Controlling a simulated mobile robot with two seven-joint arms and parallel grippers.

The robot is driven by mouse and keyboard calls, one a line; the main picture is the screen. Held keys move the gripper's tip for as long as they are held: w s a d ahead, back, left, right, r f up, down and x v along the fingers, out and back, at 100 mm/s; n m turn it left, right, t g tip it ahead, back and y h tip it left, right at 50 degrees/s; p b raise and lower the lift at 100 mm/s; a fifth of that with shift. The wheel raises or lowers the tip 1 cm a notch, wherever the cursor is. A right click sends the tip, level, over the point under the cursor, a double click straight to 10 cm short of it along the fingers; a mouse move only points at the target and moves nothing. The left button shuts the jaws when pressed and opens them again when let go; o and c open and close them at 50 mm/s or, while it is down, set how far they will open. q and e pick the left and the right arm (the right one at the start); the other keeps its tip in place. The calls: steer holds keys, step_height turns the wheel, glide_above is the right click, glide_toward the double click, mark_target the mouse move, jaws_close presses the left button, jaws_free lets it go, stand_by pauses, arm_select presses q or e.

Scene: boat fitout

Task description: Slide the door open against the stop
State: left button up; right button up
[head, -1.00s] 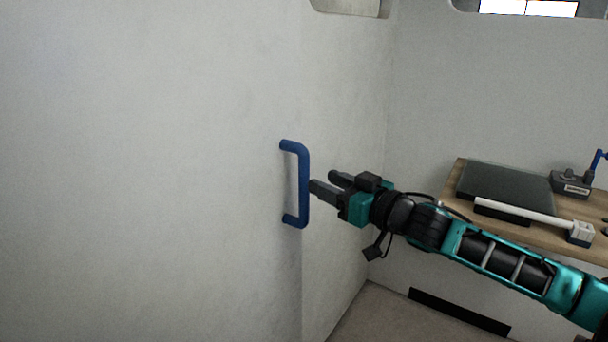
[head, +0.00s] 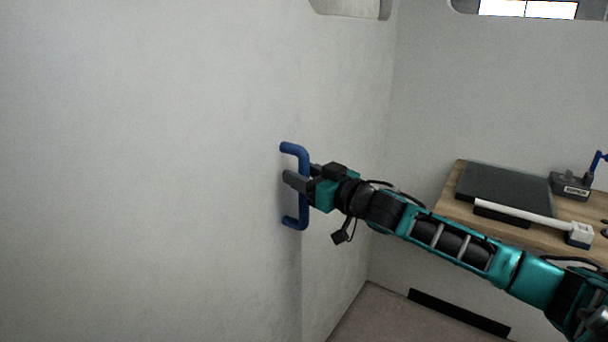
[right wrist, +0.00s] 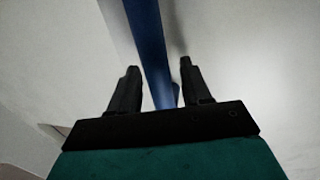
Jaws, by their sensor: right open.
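The door is a plain pale panel (head: 150,180) filling the left of the head view. A blue bar handle (head: 304,160) stands upright on it near its right edge. My right gripper (head: 298,175) is at the middle of the handle, with its fingers on either side of the bar. In the right wrist view the blue bar (right wrist: 148,45) runs between the two open dark fingers (right wrist: 157,85), with a gap on each side. The stop is not visible. My left gripper is not in view.
At the right a wooden worktop (head: 455,205) carries a dark flat panel (head: 505,188), a white bar-shaped item (head: 525,213) and a grey device (head: 570,186). A pale wall lies behind. Floor shows below, with a black strip (head: 460,313).

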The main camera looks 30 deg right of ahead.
jaws_close()
stand_by(0.4)
